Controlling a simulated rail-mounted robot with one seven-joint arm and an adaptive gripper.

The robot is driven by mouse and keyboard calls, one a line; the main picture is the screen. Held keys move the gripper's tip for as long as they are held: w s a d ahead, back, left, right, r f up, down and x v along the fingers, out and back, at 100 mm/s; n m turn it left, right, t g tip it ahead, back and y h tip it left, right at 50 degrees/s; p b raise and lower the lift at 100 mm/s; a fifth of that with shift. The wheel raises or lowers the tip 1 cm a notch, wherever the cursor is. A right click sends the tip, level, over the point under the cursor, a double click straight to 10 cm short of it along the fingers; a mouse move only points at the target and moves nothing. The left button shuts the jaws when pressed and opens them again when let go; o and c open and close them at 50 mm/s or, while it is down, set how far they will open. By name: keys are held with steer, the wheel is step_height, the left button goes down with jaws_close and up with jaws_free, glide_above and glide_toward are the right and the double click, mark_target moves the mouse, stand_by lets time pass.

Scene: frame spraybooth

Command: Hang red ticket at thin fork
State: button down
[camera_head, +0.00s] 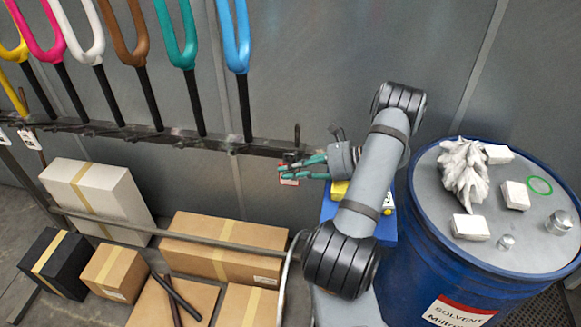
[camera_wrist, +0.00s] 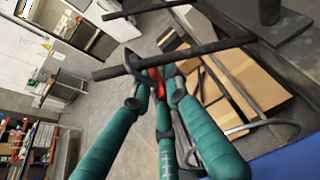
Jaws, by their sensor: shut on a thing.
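My gripper (camera_head: 290,170) has teal fingers and is shut on the red ticket (camera_head: 289,181), just below the right end of the rack rail. In the wrist view the ticket (camera_wrist: 157,82) shows as a small red patch between the fingertips (camera_wrist: 155,88), mostly hidden by them, with a dark bar close by. Several coloured forks stand along the rack with their dark stems down: pink (camera_head: 45,40), white (camera_head: 92,40), brown (camera_head: 125,45), teal (camera_head: 178,45) and light blue (camera_head: 233,45), with yellow cut off at the left. I cannot tell which fork is the thin one.
The rack rail (camera_head: 180,139) ends in an upright peg near my gripper. White tags (camera_head: 30,138) hang at its left. Boxes (camera_head: 222,250) stand below behind a lower bar. A blue solvent drum (camera_head: 450,270) with rags and small items on top stands at the right.

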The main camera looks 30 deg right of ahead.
steer(key=shift+f, duration=0.2)
steer(key=c, duration=1.7)
jaws_free()
steer(key=shift+r, duration=0.1)
steer(key=b+v, duration=0.3)
steer(key=v, duration=0.7)
steer(key=shift+s+d+b, duration=0.1)
steer(key=shift+s+b, duration=0.05)
steer(key=shift+b, duration=0.15)
